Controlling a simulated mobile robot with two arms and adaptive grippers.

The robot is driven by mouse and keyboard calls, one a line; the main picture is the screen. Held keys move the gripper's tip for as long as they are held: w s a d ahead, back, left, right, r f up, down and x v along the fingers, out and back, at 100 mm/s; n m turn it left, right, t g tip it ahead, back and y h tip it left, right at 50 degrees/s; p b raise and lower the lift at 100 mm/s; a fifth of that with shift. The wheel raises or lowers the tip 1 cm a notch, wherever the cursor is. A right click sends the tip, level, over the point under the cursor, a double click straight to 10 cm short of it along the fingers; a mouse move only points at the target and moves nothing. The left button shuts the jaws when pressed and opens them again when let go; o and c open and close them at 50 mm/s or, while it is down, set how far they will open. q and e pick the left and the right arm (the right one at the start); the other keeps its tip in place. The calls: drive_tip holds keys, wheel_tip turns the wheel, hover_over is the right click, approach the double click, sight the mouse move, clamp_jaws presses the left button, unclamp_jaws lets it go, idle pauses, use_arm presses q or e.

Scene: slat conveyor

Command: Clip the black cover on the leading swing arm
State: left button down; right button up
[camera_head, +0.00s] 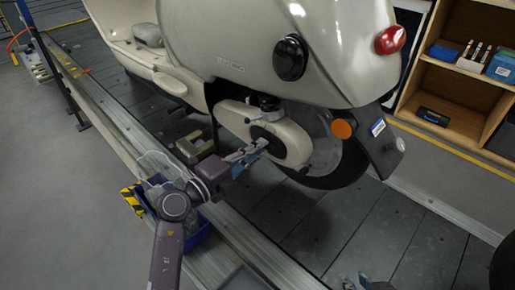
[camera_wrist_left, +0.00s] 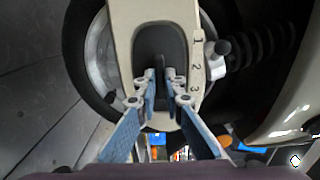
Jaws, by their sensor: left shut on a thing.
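The leading scooter's cream swing arm (camera_head: 294,144) runs beside its rear wheel. In the left wrist view the swing arm (camera_wrist_left: 194,20) has the numbers 1, 2 and 3 along its right side. The black cover (camera_wrist_left: 158,40) is a dark rounded piece against the middle of the swing arm; a dark part of it also shows in the head view (camera_head: 260,132). My left gripper (camera_head: 261,145) is at the swing arm, its blue fingers (camera_wrist_left: 166,80) shut on the cover's narrow raised middle. Whether the cover is fully seated is hidden. My right gripper (camera_head: 358,283) shows only in part at the bottom edge.
The cream scooter (camera_head: 230,55) stands on the dark slat conveyor (camera_head: 340,225). A metal rail (camera_head: 225,235) runs along the near side. A blue bin (camera_head: 197,232) sits beneath my left arm. A wooden shelf (camera_head: 455,95) stands at the right. Part of another wheel shows at the lower right.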

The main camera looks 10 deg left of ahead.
idle(0.7)
use_arm(q)
drive_tip(key=c, duration=2)
unclamp_jaws()
drive_tip(key=shift+o, duration=0.2)
drive_tip(key=v, duration=1.2)
